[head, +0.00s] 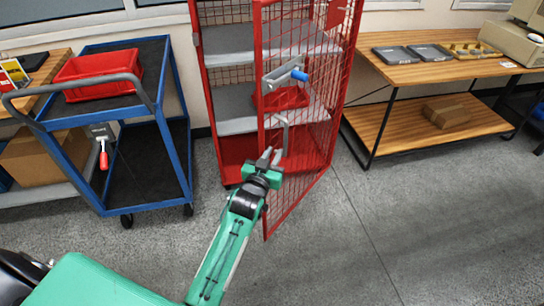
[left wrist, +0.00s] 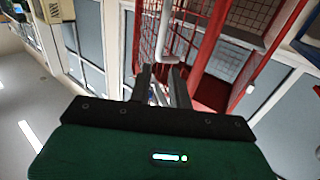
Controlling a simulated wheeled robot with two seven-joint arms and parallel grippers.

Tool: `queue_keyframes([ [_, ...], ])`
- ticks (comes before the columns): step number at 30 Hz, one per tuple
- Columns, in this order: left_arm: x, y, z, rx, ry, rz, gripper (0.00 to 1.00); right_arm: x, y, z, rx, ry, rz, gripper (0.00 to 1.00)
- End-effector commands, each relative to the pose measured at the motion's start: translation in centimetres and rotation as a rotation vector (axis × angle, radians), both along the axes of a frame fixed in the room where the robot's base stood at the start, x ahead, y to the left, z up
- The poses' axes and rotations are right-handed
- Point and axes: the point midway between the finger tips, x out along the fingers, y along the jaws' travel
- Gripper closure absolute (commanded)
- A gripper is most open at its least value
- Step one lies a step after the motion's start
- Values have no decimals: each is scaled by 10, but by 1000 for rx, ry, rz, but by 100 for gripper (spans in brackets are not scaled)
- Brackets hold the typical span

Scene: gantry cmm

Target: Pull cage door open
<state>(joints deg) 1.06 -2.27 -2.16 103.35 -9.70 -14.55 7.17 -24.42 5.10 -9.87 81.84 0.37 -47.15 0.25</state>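The red mesh cage door (head: 311,100) stands partly open, its free edge swung out toward me and shelves visible behind it. A grey bar handle (head: 284,136) is on the door near its free edge. A latch with a blue grip (head: 299,75) sits higher up. My left gripper (head: 271,156) is just below and left of the handle, its fingers apart. In the left wrist view, the pale handle (left wrist: 166,40) ends close to the fingertips (left wrist: 161,72). I cannot tell whether they touch it. My right gripper is out of view.
The red cage (head: 202,70) has grey shelves with a red bin (head: 280,98). A blue cart (head: 188,150) with a red tray (head: 100,75) stands left. A wooden workbench (head: 420,72) stands right. The floor (head: 420,220) in front right is clear.

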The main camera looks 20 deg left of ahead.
Motion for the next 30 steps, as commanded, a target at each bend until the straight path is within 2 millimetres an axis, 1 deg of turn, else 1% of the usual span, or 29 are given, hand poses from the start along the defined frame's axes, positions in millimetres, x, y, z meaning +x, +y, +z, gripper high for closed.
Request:
queue_keyframes([
  [3, -5, 0, 1, 0, -1, 0, 80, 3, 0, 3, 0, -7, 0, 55],
  [11, -6, 0, 1, 0, -1, 0, 80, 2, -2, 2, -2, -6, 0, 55],
  [13, -6, 0, -1, 0, 3, 0, 92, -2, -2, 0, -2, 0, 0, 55],
  [14, -7, -1, -5, 1, 12, -1, 98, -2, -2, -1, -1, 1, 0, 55],
  [15, -9, -1, -15, 3, 35, -3, 100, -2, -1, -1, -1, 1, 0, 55],
  [17, -16, -3, -42, 9, 99, -9, 100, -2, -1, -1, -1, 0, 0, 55],
  [20, -42, -6, -113, 20, 272, -25, 100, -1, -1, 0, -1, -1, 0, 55],
  [21, -56, -8, -144, 28, 349, -32, 100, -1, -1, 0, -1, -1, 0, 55],
  [23, -79, -9, -186, 38, 459, -44, 100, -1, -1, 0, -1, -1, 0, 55],
  [24, -94, -10, -210, 44, 524, -51, 100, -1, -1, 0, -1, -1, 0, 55],
  [26, -117, -11, -242, 52, 612, -59, 100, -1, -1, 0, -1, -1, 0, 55],
  [27, -133, -11, -261, 56, 667, -65, 100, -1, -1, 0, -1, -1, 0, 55],
  [29, -155, -11, -286, 64, 742, -74, 100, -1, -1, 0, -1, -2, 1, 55],
  [30, -170, -11, -302, 69, 790, -80, 100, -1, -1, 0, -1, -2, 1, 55],
])
